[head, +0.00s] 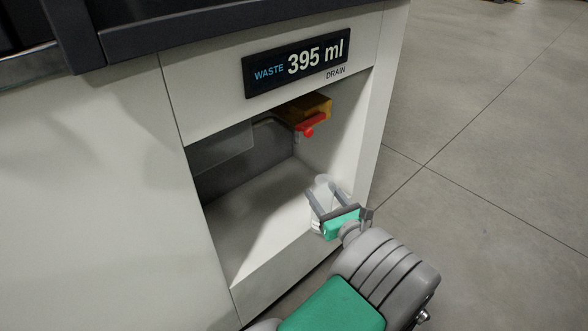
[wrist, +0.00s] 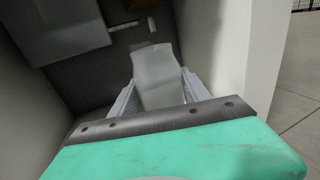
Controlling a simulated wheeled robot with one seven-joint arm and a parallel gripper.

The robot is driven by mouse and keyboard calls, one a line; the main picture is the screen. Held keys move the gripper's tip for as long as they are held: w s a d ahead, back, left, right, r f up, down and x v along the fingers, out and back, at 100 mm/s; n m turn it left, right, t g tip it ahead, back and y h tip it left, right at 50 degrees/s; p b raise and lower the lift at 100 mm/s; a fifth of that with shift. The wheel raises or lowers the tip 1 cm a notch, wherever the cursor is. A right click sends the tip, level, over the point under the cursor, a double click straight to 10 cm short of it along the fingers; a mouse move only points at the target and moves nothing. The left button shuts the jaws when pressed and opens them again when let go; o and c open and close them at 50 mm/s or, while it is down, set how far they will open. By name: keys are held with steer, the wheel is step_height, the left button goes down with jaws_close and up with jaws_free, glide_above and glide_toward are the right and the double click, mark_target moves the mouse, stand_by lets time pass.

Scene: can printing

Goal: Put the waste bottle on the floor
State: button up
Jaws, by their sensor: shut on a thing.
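The waste bottle (head: 322,186) is pale and translucent and sits in the front right part of the open recess in the white cabinet. It also shows in the wrist view (wrist: 157,72), between my fingers. My gripper (head: 325,197) is shut on the bottle, one finger on each side. I cannot tell whether the bottle touches the recess floor. The grey concrete floor (head: 480,180) is open to the right of the cabinet.
The recess (head: 235,225) has a right side wall close to my gripper. Above hangs an amber drain block with a red valve (head: 308,131). A display reading "WASTE 395 ml" (head: 297,63) is over the opening. The floor at right is clear.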

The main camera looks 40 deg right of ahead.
steer(key=p, duration=0.1)
steer(key=w+p, duration=0.1)
steer(key=p, duration=0.1)
steer(key=shift+w+r, duration=0.2)
steer(key=shift+r, duration=0.1)
steer(key=f+b+x, duration=0.2)
steer(key=x, duration=1.3)
steer(key=shift+f, duration=0.25)
steer(key=shift+w+d+f, duration=0.1)
steer(key=shift+d, duration=0.05)
steer(key=o, duration=1.4)
